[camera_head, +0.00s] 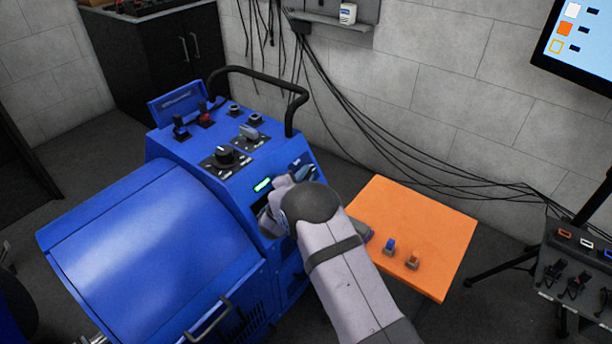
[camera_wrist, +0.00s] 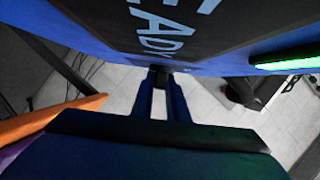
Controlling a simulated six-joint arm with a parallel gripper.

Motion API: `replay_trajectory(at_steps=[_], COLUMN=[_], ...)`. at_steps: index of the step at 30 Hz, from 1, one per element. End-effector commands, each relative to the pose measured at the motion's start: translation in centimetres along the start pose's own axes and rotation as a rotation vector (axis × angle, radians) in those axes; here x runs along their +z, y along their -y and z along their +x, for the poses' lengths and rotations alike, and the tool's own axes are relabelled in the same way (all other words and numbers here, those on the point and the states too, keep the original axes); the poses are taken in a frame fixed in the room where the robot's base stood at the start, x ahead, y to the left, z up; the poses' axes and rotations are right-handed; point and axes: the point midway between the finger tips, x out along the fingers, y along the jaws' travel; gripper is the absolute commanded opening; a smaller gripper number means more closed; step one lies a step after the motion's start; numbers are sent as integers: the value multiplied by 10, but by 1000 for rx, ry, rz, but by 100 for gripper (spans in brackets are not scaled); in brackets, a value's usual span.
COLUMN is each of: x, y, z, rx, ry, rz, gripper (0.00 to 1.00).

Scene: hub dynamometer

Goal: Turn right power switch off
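The blue dynamometer machine (camera_head: 150,232) has a sloped panel with a black dial (camera_head: 224,154), a grey knob (camera_head: 249,132), a red-topped switch (camera_head: 206,117) and a dark switch (camera_head: 180,127) to its left. I cannot tell which control is the right power switch. My gripper (camera_wrist: 160,84) is at the panel's right end, beside the lit green display (camera_head: 263,185); in the head view my arm largely hides it. In the wrist view its fingers stand a narrow gap apart, with a small dark part at their tips. Whether they grip it is unclear.
An orange table (camera_head: 425,220) with blue (camera_head: 390,245) and orange (camera_head: 412,261) small items stands right of the machine. A black handle bar (camera_head: 265,80) rises behind the panel. Cables (camera_head: 400,160) hang along the wall. A monitor (camera_head: 580,45) is at upper right.

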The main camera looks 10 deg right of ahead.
Motion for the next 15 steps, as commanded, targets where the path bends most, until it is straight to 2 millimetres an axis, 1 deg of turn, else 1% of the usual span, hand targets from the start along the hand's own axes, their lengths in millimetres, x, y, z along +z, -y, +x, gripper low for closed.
replay_trajectory(at_steps=[8, 15], x=[1, 3], y=[-2, -9], z=[0, 2], rx=[-19, -114], ry=[-1, -2], rz=[-7, -48], gripper=[0, 0])
